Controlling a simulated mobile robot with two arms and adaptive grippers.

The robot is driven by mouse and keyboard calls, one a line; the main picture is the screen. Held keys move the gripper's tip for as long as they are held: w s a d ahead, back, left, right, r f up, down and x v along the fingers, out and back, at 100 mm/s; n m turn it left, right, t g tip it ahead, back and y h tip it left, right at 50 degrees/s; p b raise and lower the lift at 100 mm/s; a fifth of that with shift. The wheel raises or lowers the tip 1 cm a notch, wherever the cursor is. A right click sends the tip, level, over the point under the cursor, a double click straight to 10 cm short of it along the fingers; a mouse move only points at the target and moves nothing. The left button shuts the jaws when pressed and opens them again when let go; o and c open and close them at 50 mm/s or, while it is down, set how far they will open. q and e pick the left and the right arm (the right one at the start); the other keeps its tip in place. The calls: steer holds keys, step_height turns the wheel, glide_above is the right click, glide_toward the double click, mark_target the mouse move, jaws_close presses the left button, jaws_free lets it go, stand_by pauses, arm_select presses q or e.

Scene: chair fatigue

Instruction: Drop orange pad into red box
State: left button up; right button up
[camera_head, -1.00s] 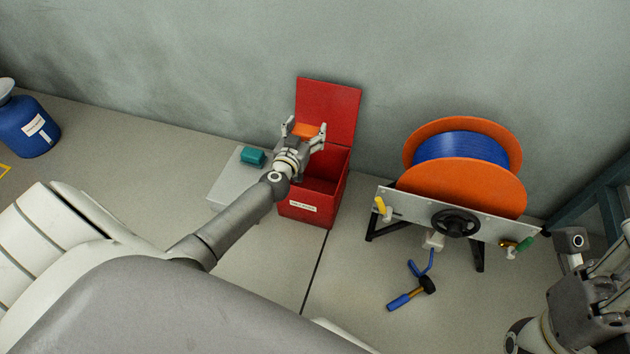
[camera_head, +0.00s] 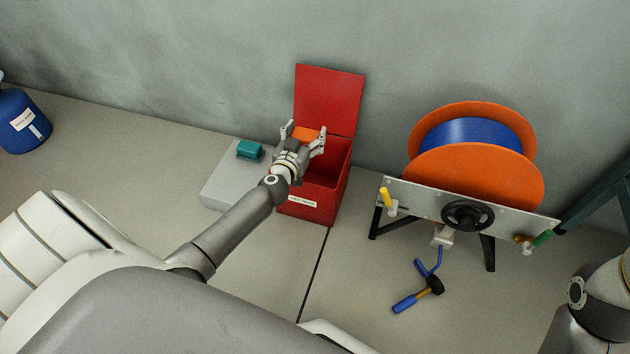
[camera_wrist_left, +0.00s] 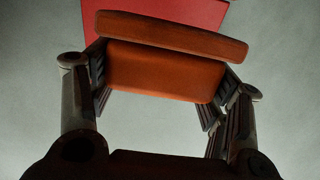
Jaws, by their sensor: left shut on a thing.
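The orange pad (camera_head: 306,133) is held between the fingers of my left gripper (camera_head: 304,140), which is shut on it. In the left wrist view the pad (camera_wrist_left: 165,70) spans between both fingers. The red box (camera_head: 318,205) stands on the floor against the wall with its lid (camera_head: 329,100) raised. In the head view the gripper and pad overlap the box's opening and back edge; their height above it is hard to tell. The box's inside is partly hidden by the gripper. The fingers of my right gripper are out of view; only part of that arm shows at the lower right.
A teal block (camera_head: 250,151) lies on a light grey box or slab (camera_head: 228,187) left of the red box. An orange reel with blue cable (camera_head: 470,160) stands on a frame to the right. A blue container (camera_head: 22,120) stands far left.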

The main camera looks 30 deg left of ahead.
arm_select(q)
steer(key=shift+f, duration=0.15)
steer(key=o, duration=1.1)
steer(key=v, duration=1.2)
steer(key=shift+d, duration=0.1)
